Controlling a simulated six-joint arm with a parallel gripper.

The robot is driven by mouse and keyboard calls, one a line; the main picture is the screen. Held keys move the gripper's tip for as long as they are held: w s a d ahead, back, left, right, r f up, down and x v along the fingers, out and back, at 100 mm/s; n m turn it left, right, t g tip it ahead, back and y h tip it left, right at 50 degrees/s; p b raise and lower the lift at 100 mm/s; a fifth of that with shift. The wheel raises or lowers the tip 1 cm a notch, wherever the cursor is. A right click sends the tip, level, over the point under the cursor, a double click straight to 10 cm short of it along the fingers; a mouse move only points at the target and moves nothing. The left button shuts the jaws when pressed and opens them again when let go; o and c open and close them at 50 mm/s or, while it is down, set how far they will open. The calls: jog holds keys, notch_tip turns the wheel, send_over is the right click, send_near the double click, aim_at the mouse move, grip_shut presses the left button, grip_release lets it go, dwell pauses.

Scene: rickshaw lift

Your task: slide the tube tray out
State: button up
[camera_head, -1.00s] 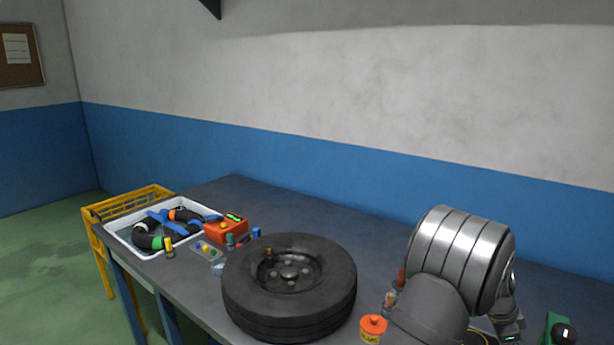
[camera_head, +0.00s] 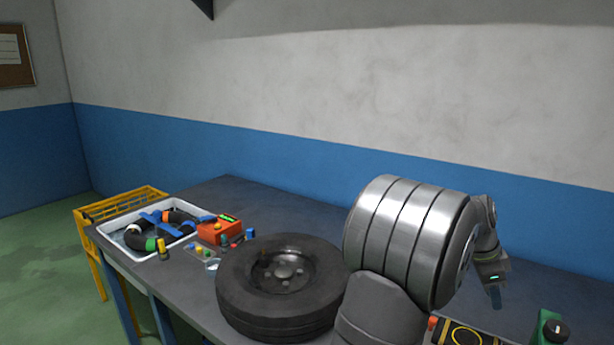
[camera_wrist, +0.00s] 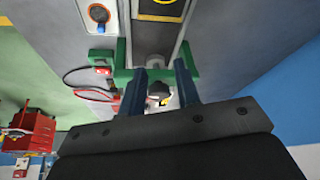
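The tube tray (camera_head: 107,236) is a shallow white tray at the far left end of the bench in the head view. Black tubes (camera_head: 178,217) with blue, green and orange parts lie in it. My gripper (camera_head: 494,299) is at the right of the head view, pointing down over the bench, far from the tray. In the wrist view, the blue fingers of my gripper (camera_wrist: 158,80) stand apart, with nothing visibly clamped between them. The tray cannot be made out in the wrist view.
A black tyre (camera_head: 280,290) lies on the bench between tray and arm. An orange box (camera_head: 218,231) and small bottles stand beside the tray. A yellow crate stand (camera_head: 92,213) is beyond it. A green object (camera_head: 550,328) is at the lower right.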

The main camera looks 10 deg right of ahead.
aim_at(444, 334)
jog(key=shift+r, duration=0.15)
jog(key=shift+c, duration=0.4)
grip_shut()
jog(key=s+a+f+m+t+y, duration=0.2)
jog(key=s+f+m+t+y, duration=0.2)
jog(key=f+m+t+y, duration=0.5)
jog(key=w+f, duration=0.2)
jog(key=w+a+f+h, duration=0.1)
jog(key=w+f, duration=0.1)
jog(key=w+f+m+h, duration=0.1)
jog(key=w+f, duration=0.1)
jog(key=shift+a+t, duration=0.3)
jog(key=shift+t, duration=0.1)
jog(key=shift+w+a+f, duration=0.1)
jog(key=shift+w+a, duration=0.1)
jog(key=shift+w, duration=0.4)
jog(key=shift+w+a+f, duration=0.1)
jog(key=shift+w+a, duration=0.1)
jog(key=shift+w, duration=0.4)
jog(key=shift+w+a, duration=0.2)
jog(key=shift+w, duration=0.6)
